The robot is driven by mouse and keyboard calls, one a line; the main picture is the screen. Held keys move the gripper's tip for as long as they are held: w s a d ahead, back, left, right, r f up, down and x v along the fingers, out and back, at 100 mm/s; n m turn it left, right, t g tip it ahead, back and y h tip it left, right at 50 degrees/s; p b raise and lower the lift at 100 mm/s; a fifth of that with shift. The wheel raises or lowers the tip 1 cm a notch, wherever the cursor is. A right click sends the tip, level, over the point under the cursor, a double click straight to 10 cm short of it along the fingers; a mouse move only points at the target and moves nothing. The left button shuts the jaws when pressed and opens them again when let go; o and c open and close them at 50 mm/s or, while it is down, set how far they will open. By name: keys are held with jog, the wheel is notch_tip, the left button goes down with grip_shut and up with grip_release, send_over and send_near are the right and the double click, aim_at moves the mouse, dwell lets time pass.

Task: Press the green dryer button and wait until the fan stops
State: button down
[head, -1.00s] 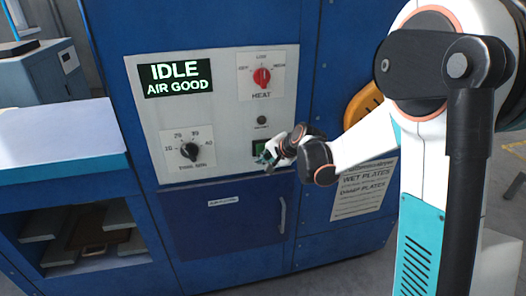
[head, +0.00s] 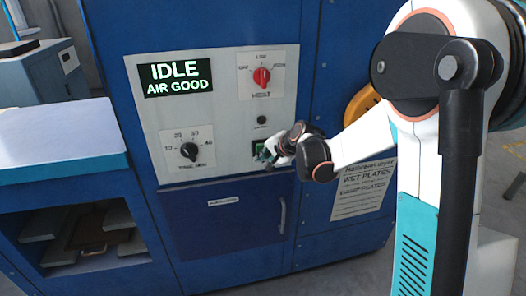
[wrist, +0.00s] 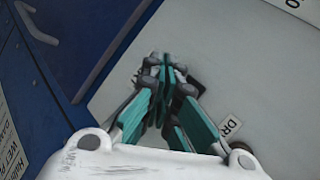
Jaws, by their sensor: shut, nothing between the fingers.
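The green dryer button (head: 259,147) sits low on the right of the pale control panel (head: 222,115), partly hidden behind my gripper. My gripper (head: 265,157) is at the button's lower edge in the head view. In the wrist view, its teal fingertips (wrist: 166,62) are together with nothing between them, in front of the panel. A dark square edge (wrist: 196,86) shows just right of the fingers; the button face is hidden there. I cannot tell whether the fingertips touch the button. The display (head: 176,78) reads "IDLE" and "AIR GOOD".
The red heat knob (head: 262,76) is above the button and the black timer knob (head: 189,151) to its left. A blue drawer front (head: 225,217) with a handle is below the panel. An instruction sheet (head: 363,189) is at right, a shelf unit (head: 60,150) at left.

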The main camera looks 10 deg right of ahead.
jog(key=shift+w, duration=0.5)
dwell(0.8)
jog(key=shift+s, duration=0.9)
jog(key=shift+s, duration=0.1)
jog(key=shift+s, duration=2.4)
